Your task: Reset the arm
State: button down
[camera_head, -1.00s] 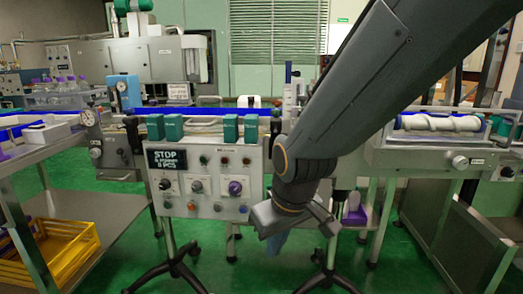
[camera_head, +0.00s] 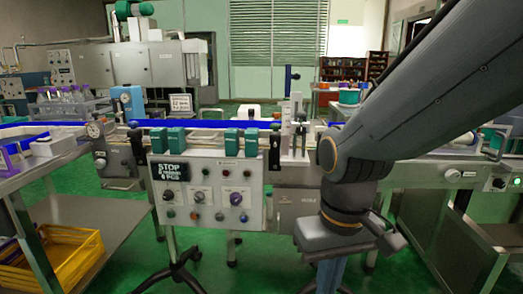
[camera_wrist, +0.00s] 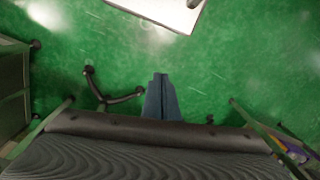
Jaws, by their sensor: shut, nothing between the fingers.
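My gripper (camera_head: 328,280) hangs low over the green floor, in front of the machine line and right of the control panel. Its fingers point down and their tips are cut off by the lower edge of the head view. In the wrist view the blue-grey fingers (camera_wrist: 160,84) are together with nothing between them, over open green floor. My arm comes in from the upper right and bends down at the elbow.
A control panel (camera_head: 207,196) with knobs stands left of my gripper. A yellow crate (camera_head: 75,262) sits on a lower shelf at left. A machine bench (camera_head: 462,173) stands at right, close to my arm.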

jog(key=d+r+m+p, duration=0.2)
jog(key=d+r+p, duration=0.6)
jog(key=p, duration=0.7)
jog(key=shift+s+r+m, duration=0.3)
jog(key=shift+s+r, duration=0.05)
jog(key=shift+r, duration=0.25)
jog(key=shift+d, duration=0.15)
